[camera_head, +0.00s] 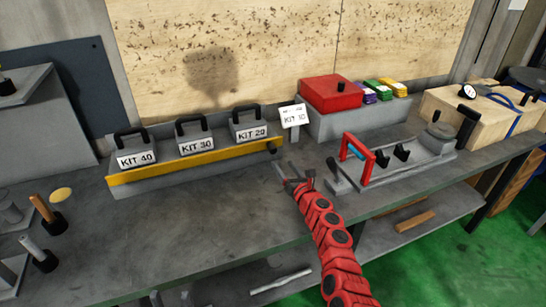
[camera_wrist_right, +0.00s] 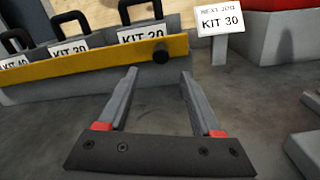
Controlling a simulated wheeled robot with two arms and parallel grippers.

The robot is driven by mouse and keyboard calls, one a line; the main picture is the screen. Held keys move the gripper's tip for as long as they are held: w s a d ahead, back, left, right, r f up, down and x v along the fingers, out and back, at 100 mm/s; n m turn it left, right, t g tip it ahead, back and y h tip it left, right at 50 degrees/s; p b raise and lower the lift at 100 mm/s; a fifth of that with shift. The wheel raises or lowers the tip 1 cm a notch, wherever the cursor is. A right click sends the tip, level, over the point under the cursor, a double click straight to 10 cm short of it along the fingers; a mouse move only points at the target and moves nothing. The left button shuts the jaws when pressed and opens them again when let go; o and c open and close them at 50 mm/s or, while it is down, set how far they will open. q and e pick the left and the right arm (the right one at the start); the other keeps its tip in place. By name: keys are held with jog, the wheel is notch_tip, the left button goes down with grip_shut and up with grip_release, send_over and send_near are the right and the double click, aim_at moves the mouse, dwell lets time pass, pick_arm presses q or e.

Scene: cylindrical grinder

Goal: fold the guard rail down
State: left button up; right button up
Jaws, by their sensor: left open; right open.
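The guard rail (camera_head: 197,163) is a yellow bar along the front of the grey kit rack, standing up before the lower part of the kits. A black knob (camera_head: 272,147) sits at its right end; the knob also shows in the right wrist view (camera_wrist_right: 160,57). My right gripper (camera_head: 284,174) is open and empty, just in front of and below the knob in the head view. In the right wrist view its fingers (camera_wrist_right: 158,74) point toward the knob, which appears between and beyond the tips, apart from them. My left gripper is not in view.
A "KIT 30" sign (camera_head: 295,117) stands right of the rack. A fixture with a red handle (camera_head: 357,153) is to my gripper's right. The bench (camera_head: 190,225) in front is clear.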

aim_at(274, 152)
jog(key=b+x, duration=0.6)
jog(key=b, duration=0.1)
jog(key=b+x, duration=0.3)
jog(key=shift+f, duration=0.4)
jog(key=shift+w+a+r+b, duration=0.1)
jog(key=shift+w+r+b, duration=0.1)
jog(key=shift+w+b, duration=0.35)
jog(key=shift+r, duration=0.2)
grip_shut()
